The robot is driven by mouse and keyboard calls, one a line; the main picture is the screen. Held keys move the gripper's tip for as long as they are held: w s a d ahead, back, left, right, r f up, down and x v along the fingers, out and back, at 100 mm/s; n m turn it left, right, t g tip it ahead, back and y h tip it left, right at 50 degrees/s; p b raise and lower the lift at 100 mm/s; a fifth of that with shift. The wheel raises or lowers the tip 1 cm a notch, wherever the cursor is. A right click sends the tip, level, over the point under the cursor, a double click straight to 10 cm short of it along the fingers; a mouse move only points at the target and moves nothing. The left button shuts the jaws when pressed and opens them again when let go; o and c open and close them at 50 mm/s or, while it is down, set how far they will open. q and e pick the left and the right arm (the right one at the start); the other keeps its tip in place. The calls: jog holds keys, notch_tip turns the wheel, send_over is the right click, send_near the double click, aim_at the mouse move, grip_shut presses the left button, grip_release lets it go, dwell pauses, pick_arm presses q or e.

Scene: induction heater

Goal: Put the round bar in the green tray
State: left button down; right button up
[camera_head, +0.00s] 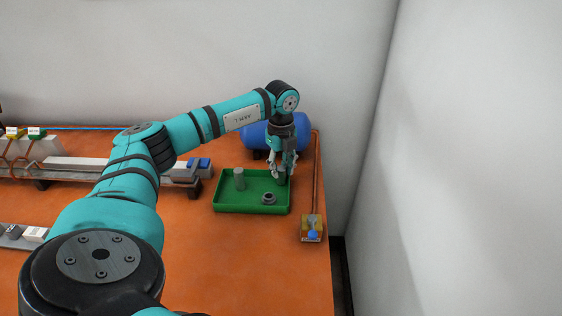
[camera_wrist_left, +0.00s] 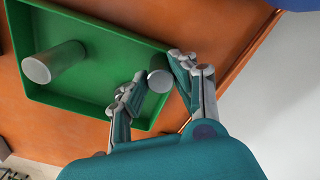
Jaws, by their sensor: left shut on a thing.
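The green tray (camera_head: 225,207) stands on the orange table in the head view, and part of it fills the left of the left wrist view (camera_wrist_left: 115,45). My left gripper (camera_head: 283,172) points down over the tray's back right corner. In the left wrist view its fingers (camera_wrist_left: 155,85) are shut on a short grey round bar (camera_wrist_left: 160,80). The bar shows over the tray's edge area; I cannot tell whether it touches the tray floor. My right gripper is not in view.
A blue tank (camera_head: 256,135) is behind. A small yellow and blue block (camera_head: 312,232) is right of the tray. A wall is close on the right.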

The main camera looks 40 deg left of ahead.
pick_arm(q)
jog(key=shift+f, duration=0.1)
jog(key=c, duration=1)
grip_release()
notch_tip(320, 180, up, 12)
